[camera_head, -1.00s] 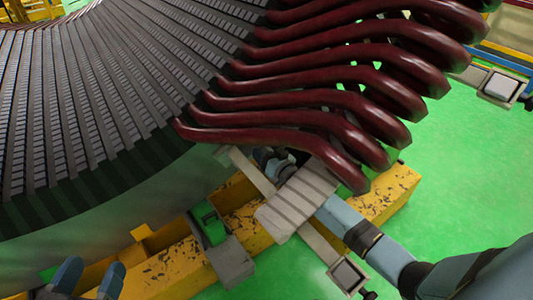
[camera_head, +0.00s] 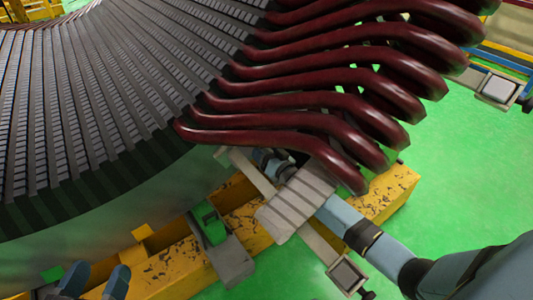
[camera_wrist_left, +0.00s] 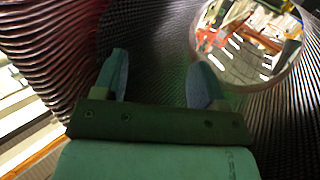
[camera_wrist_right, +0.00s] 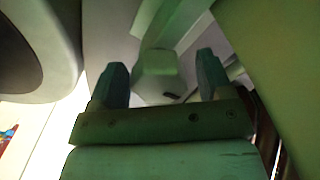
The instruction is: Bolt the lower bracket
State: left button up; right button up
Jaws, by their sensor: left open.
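A beige grooved bracket (camera_head: 297,202) sits below the ends of the dark red coil bars, joined to a beige bar (camera_head: 320,243). I cannot be sure it is the lower bracket, and I can make out no bolt. My right arm passes under the bracket. My right gripper (camera_head: 272,163) shows partly beyond it, by the lowest coil bar. In the right wrist view this gripper (camera_wrist_right: 160,75) has its fingers apart, with a pale block (camera_wrist_right: 158,62) beyond and between them. My left gripper (camera_head: 101,268) is open and empty at the bottom left; it also shows in the left wrist view (camera_wrist_left: 158,75).
The large dark slotted stator (camera_head: 110,90) fills the upper left, with red coil bars (camera_head: 330,100) projecting right. A worn yellow beam (camera_head: 170,265) with a green and grey clamp (camera_head: 222,245) runs below.

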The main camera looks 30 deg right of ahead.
jog(key=shift+s, duration=0.15)
pick_arm(q)
jog(key=shift+s+d+r+n+t+p, duration=0.1)
jog(key=shift+s+r+n+t+p, duration=0.2)
jog(key=shift+r+p, duration=0.5)
jog(key=shift+s+d+r+n+g+p, duration=0.15)
jog(key=shift+r+n+p, duration=0.3)
jog(key=shift+p, duration=0.55)
jog(key=shift+s+d+r+n+t+p, duration=0.1)
jog(key=shift+s+r+n+t+p, duration=0.15)
jog(key=shift+r+p, duration=0.6)
pick_arm(e)
jog(key=s+d, duration=0.2)
jog(key=s, duration=1.1)
jog(key=shift+s, duration=0.2)
pick_arm(q)
jog(key=shift+f, duration=0.1)
